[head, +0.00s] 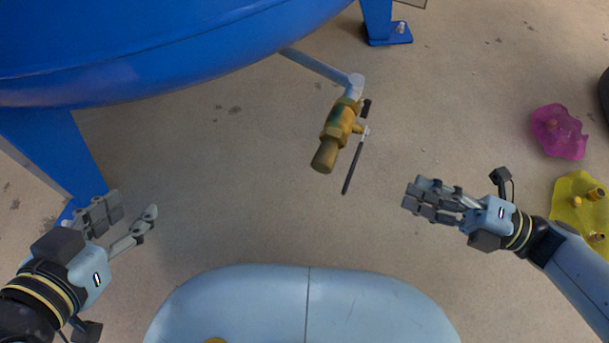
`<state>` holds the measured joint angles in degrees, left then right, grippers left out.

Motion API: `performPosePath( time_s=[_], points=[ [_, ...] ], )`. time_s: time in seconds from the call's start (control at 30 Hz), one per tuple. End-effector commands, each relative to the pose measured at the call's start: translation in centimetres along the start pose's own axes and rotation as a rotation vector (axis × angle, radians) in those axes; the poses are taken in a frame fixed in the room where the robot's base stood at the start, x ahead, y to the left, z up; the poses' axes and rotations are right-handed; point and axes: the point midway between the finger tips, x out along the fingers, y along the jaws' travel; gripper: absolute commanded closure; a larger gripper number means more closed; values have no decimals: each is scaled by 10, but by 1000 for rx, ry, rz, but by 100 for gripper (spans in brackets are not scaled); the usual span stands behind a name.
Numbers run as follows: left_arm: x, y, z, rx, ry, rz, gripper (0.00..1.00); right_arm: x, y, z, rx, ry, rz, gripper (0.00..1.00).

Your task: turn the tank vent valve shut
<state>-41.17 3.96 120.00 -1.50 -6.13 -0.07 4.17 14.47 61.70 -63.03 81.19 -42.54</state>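The vent valve (341,121) is a brass body on a thin grey-blue pipe (318,66) that comes out from under the blue tank (170,40). Its open end points down and slightly left. A thin dark lever handle (354,166) sits on its right side and runs roughly along the valve body. My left gripper (134,203) is at the lower left, open and empty, well away from the valve. My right gripper (408,200) is to the right of and below the lever, apart from it. Its fingers overlap in this view, so its opening is unclear.
Blue tank legs stand at the left (50,150) and at the top (379,22). A magenta piece (557,132) and a yellow piece (576,214) lie at the right. The concrete floor (250,200) around the valve is clear.

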Motion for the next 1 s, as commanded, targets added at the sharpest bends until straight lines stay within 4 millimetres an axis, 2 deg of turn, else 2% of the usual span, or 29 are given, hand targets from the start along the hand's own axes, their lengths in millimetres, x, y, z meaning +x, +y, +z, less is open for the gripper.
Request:
performPosePath(
  time_s=[0.03,0.17,0.4,0.53,0.6,0.73,1.0],
  points=[
    [1,1,0,0,6,1,60,0,-6,-4,-14,29,4,61],
    [-1,1,-7,0,31,1,60,10,-2,-8,-35,59,13,61],
    [-4,3,0,3,95,2,60,57,-1,-10,-34,55,16,61],
    [-4,4,-11,9,180,3,60,86,-1,-11,-33,53,15,61],
    [-1,4,-27,13,230,2,60,91,-1,-12,-33,55,12,61],
    [1,3,-46,20,294,2,60,102,-1,-12,-32,53,12,61],
    [1,3,-59,24,339,2,60,109,0,-12,-33,54,11,61]
  ],
)
